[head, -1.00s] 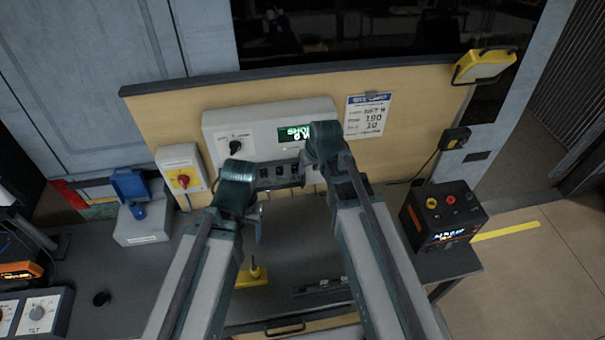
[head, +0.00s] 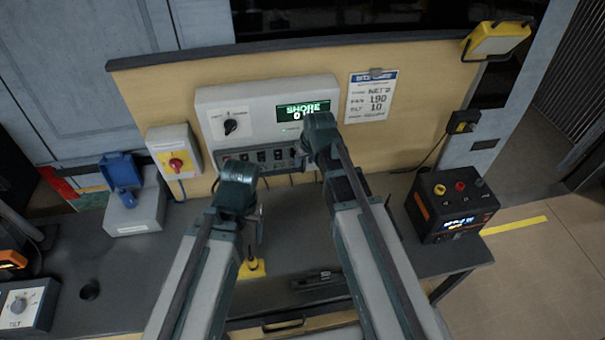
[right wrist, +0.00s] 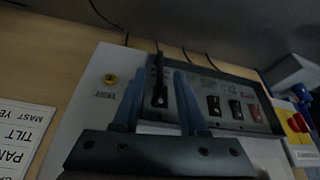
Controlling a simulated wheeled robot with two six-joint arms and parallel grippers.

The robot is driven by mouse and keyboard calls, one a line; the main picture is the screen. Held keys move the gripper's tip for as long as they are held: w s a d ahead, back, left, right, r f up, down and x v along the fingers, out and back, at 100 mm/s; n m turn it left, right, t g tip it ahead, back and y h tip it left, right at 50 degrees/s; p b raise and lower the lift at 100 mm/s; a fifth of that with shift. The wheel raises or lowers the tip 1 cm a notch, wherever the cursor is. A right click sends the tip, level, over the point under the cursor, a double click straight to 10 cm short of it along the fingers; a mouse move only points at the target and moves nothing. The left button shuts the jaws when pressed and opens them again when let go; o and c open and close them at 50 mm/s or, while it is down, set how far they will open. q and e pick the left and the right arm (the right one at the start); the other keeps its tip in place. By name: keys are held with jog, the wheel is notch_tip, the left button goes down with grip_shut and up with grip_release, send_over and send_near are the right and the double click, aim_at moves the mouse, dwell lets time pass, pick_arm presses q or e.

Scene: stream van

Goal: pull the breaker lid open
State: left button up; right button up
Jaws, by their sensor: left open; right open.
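The breaker strip (head: 265,157), a dark panel with several switches, runs along the bottom of the grey wall box (head: 215,105). In the right wrist view the dark strip (right wrist: 232,88) slants to the right. A thin dark upright bar (right wrist: 158,72) stands at its near end; I cannot tell whether it is the lid's handle. My right gripper (right wrist: 158,85) is open, its two blue fingers on either side of that bar; contact is unclear. In the head view my right wrist hides the strip's right end. My left gripper (head: 258,222) is open and empty, below the strip over the counter.
A yellow-and-red rotary switch (head: 176,163) and a blue-lidded socket box (head: 130,200) are on the left. A dark power unit (head: 450,205) stands on the counter's right end. A yellow base (head: 252,270) lies below my left gripper. The counter between is mostly clear.

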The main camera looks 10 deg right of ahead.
aim_at(303, 165)
jog(key=b+x, duration=0.3)
jog(key=x, duration=0.1)
jog(key=shift+w+f, duration=0.1)
jog(key=shift+f, duration=0.25)
jog(key=shift+c, duration=0.2)
grip_shut()
dwell(1.0)
